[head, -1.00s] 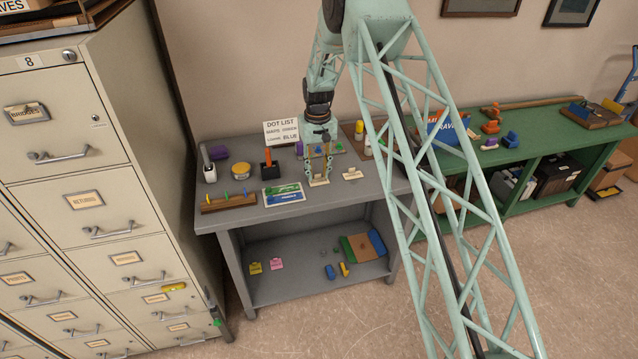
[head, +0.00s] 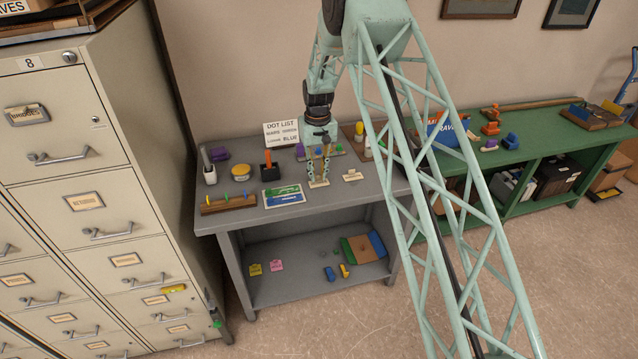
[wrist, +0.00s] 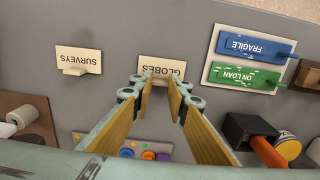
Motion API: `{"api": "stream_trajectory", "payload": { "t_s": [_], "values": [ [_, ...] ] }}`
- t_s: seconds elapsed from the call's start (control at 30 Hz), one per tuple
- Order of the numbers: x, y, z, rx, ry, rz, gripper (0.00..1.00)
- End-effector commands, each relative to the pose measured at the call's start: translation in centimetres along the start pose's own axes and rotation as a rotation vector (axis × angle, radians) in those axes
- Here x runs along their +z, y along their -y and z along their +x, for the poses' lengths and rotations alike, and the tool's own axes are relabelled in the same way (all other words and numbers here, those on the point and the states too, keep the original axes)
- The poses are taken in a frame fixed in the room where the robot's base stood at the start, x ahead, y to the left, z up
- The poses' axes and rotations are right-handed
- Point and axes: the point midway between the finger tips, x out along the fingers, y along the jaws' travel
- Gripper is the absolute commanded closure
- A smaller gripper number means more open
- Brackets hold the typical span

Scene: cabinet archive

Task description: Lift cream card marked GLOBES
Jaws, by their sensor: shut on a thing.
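The cream card marked GLOBES (wrist: 162,69) shows upside down at the tips of my gripper (wrist: 160,84) in the wrist view. In the head view the card (head: 319,184) is on the grey desk top. My gripper (head: 318,172) points down at the card, with its fingers drawn together on the card's near part. The fingers hide the held part. I see no clear gap between card and desk. A similar cream card marked SURVEYS (wrist: 79,60) lies beside it, apart from my gripper; it also shows in the head view (head: 352,175).
A black holder with an orange item (head: 269,167), a yellow-topped tin (head: 241,174) and a DOT LIST sign (head: 282,134) stand nearby.

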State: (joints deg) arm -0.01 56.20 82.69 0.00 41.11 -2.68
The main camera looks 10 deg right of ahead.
Motion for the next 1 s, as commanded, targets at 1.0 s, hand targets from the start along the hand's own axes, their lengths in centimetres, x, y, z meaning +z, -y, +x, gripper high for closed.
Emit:
{"api": "stream_trajectory", "payload": {
  "t_s": [1.0],
  "values": [
    [0.0,0.0,-1.6,0.000,0.000,0.000,0.98]
  ]
}}
